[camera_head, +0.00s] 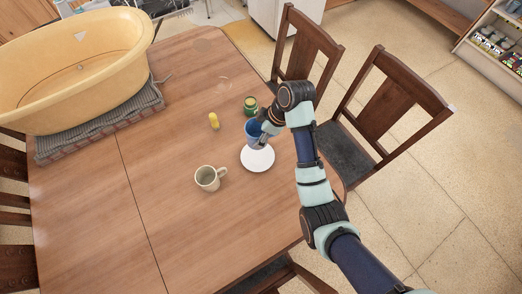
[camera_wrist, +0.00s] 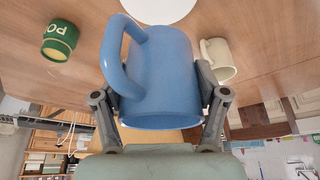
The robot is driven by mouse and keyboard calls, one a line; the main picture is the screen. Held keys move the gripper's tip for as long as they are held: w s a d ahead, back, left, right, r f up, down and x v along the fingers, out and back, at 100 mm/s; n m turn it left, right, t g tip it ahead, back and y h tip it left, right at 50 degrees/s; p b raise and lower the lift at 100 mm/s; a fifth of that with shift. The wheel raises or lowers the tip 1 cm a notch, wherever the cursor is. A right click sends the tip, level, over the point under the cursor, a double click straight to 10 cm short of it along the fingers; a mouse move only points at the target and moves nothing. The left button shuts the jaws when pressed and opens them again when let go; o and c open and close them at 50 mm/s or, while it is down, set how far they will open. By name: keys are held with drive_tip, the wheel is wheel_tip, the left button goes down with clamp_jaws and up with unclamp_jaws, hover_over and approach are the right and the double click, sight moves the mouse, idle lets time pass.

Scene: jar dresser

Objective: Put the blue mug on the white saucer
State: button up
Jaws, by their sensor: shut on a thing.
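The blue mug (camera_head: 252,131) is held in my gripper (camera_head: 262,138) by the far edge of the white saucer (camera_head: 258,160). In the wrist view the blue mug (camera_wrist: 165,85) fills the middle, its handle to the left, with a finger of my gripper (camera_wrist: 158,80) on each side. The white saucer (camera_wrist: 158,8) shows at the top of that view, beyond the mug, and looks empty. The mug appears raised above the table; its exact height over the saucer I cannot tell. My gripper partly hides the mug in the head view.
A cream mug (camera_head: 207,179) stands left of and nearer than the saucer. A green mug (camera_head: 250,104) stands behind the blue mug, with a small yellow object (camera_head: 213,121) to its left. A large yellow tub (camera_head: 75,65) sits at the far left. The near tabletop is clear.

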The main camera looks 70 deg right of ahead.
wheel_tip(320, 180, down, 13)
drive_tip(key=b, duration=0.3)
drive_tip(key=o, duration=1.4)
drive_tip(key=shift+f, duration=0.1)
drive_tip(key=shift+c, duration=0.2)
drive_tip(key=p+v, duration=0.3)
drive_tip(key=v, duration=0.9)
